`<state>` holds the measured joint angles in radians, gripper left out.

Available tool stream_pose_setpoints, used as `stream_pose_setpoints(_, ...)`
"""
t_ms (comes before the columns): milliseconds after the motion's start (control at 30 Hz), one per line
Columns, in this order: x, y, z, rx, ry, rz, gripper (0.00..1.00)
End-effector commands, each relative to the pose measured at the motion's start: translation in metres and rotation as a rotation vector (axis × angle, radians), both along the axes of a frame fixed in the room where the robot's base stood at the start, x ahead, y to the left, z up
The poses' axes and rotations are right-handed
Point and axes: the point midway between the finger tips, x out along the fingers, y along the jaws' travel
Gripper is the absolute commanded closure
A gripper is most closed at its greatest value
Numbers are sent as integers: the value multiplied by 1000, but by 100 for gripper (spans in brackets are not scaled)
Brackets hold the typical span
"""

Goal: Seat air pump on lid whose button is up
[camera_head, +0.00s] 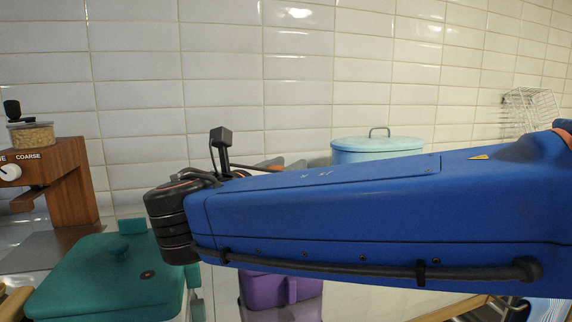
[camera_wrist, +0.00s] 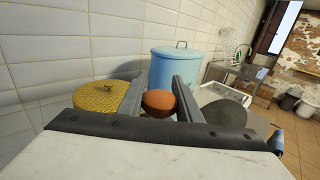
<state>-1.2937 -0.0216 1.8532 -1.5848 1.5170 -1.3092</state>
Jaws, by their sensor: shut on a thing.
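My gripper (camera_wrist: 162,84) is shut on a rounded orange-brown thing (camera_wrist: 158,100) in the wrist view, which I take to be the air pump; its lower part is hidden. In the head view my blue arm hides most of the gripper. A teal lid (camera_head: 90,290) lies on a container at lower left, with a raised knob and a small dark round button (camera_head: 148,274). I cannot tell whether that button is up. A purple container (camera_head: 262,290) shows below my arm; its lid is mostly hidden. The held thing is apart from the teal lid.
A light blue lidded pot (camera_head: 378,150) stands behind my arm and also ahead of my gripper in the wrist view (camera_wrist: 165,72). A wooden grinder (camera_head: 70,185) stands at left. A yellow woven round thing (camera_wrist: 100,96), a white tray (camera_wrist: 215,93) and a tiled wall surround my gripper.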

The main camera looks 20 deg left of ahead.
Motion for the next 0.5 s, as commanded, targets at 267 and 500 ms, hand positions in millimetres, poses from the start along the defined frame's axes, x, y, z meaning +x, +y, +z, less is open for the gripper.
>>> stream_pose_setpoints(267, 0, 0, -6, -1, 0, 0, 100)
stream_pose_setpoints(500, 0, 0, -11, -1, 0, 0, 100)
